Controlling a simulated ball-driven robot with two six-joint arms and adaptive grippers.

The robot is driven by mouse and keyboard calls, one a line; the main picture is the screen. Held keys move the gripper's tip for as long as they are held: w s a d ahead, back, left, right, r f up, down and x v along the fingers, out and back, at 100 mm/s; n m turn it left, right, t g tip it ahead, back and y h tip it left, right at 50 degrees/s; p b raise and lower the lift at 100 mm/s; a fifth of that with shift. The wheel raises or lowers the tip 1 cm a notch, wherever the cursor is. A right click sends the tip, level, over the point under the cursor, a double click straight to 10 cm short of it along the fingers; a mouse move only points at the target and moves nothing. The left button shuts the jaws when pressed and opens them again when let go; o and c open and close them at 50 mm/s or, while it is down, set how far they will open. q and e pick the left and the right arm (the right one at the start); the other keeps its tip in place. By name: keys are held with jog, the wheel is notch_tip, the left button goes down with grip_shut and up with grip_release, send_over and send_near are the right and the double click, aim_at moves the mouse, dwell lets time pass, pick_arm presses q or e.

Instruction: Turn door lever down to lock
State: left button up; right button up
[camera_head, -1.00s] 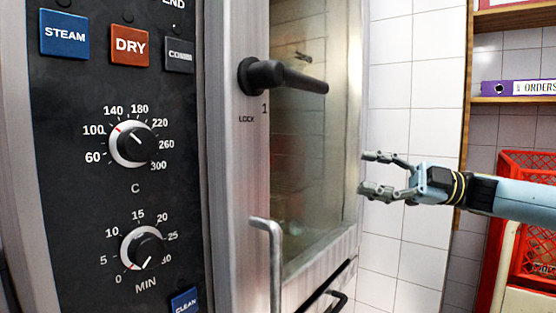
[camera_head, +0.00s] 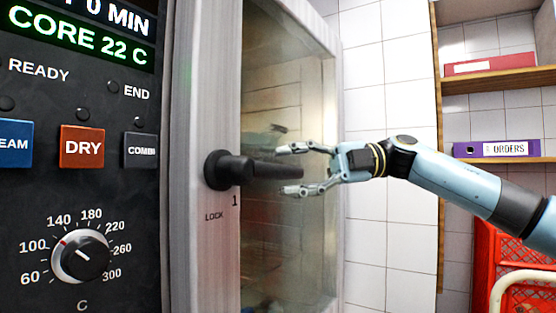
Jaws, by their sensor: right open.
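The black door lever (camera_head: 240,170) is mounted on the steel door frame of the oven. Its handle points to the right, close to level, across the glass door (camera_head: 285,240). The word LOCK and a mark 1 are printed below its hub. My right gripper (camera_head: 291,169) is open at the lever's free end. One finger shows above the lever and one below it. The lever's tip lies between or just behind the fingertips; I cannot tell whether they touch it. My left gripper is not in view.
The control panel (camera_head: 130,222) on the left has STEAM, DRY and COMBI buttons, a temperature knob (camera_head: 80,257) and a display reading CORE 22 C. Shelves with a purple ORDERS binder (camera_head: 497,149) and a red crate (camera_head: 484,260) stand at the right. White tiles (camera_head: 390,120) lie behind.

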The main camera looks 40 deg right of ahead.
jog(key=shift+p+x, duration=0.3)
jog(key=shift+x, duration=0.95)
jog(key=shift+c, duration=0.4)
grip_shut()
